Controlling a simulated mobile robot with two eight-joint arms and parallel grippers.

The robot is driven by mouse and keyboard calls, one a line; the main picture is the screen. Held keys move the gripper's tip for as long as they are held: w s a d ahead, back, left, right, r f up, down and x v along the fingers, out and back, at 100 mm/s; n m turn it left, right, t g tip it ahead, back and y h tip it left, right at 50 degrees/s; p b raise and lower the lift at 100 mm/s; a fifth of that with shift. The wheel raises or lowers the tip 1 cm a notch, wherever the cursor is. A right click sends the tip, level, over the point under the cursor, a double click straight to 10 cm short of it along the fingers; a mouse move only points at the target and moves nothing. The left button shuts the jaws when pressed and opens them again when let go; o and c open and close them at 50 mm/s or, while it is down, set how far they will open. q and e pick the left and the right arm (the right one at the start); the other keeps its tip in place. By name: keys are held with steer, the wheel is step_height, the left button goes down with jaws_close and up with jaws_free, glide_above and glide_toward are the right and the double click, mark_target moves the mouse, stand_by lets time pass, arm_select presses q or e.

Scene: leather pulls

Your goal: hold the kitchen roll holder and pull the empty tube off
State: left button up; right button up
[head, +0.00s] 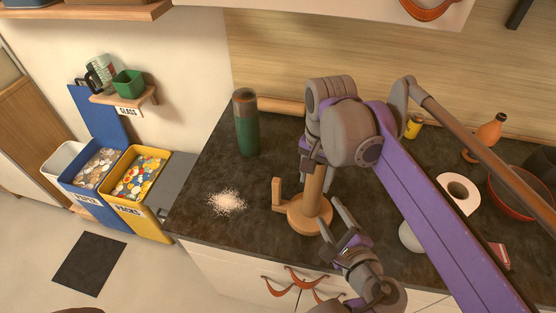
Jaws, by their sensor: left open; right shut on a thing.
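The kitchen roll holder (309,217) stands upright on the dark worktop, with a round wooden base and a short side post. A brown upright cylinder, which looks like the empty tube (313,188), rises from its base. My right gripper (314,163) reaches down from above and is shut on the tube's upper part. That gripper and its arm hide the top of the tube and spindle. My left gripper (329,217) is open at the front right of the base, its fingers close to the base's edge. I cannot tell whether they touch it.
A green bottle (246,125) stands behind left, and pale crumbs (226,202) lie left of the holder. The worktop's front left is mostly free.

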arm_select(q)
steer(key=s+a+f+n+g+h, duration=0.15)
steer(key=s+n+g+h, duration=0.35)
steer(key=n, duration=0.8)
steer(key=n+g+y, duration=0.3)
steer(key=n+g, duration=0.3)
steer(key=g, duration=0.3)
glide_toward(277, 191)
steer(key=shift+w+a+f, duration=0.1)
steer(key=shift+w+a, duration=0.05)
steer(key=shift+w, duration=0.35)
steer(key=shift+w+f, duration=0.1)
steer(key=shift+w, duration=0.05)
steer(key=shift+f, duration=0.3)
step_height(277, 191, down, 11)
steer(key=shift+f, duration=0.1)
steer(key=shift+c, duration=0.3)
